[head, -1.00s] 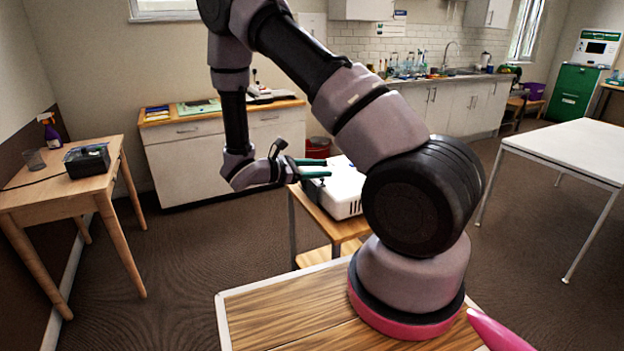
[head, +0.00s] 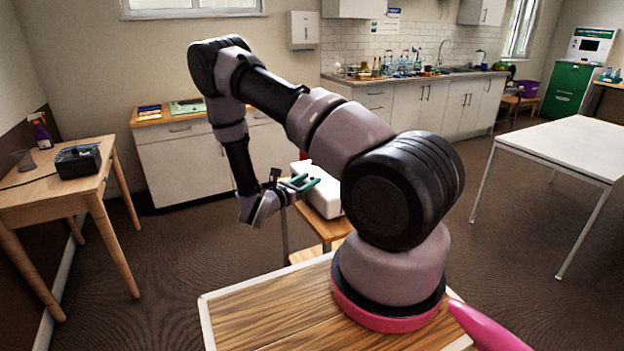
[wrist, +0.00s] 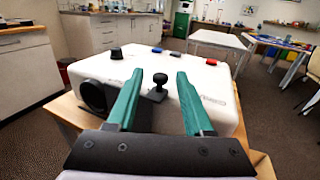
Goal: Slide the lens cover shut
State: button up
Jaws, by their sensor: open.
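A white projector (head: 326,195) sits on a small wooden stand, partly hidden by my arm in the head view. In the wrist view, the projector (wrist: 220,85) fills the middle, with a dark round lens opening (wrist: 92,97) at its front left. A small black knob on a stem (wrist: 158,86), perhaps the lens cover's tab, stands at the front, right of the lens. My gripper (wrist: 159,76) is open, its green fingers on either side of the knob with gaps showing. My gripper also shows in the head view (head: 304,183). The cover plate itself cannot be made out.
A black dial (wrist: 116,53) and small blue and red items (wrist: 211,62) are on the projector's top. The wooden stand (head: 333,228) is under it. A wooden desk (head: 95,190) is at left, a white table (head: 565,145) at right. Open floor lies between.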

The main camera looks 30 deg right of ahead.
jog(key=shift+x, duration=1)
jog(key=shift+c, duration=0.4)
grip_shut()
dwell(0.4)
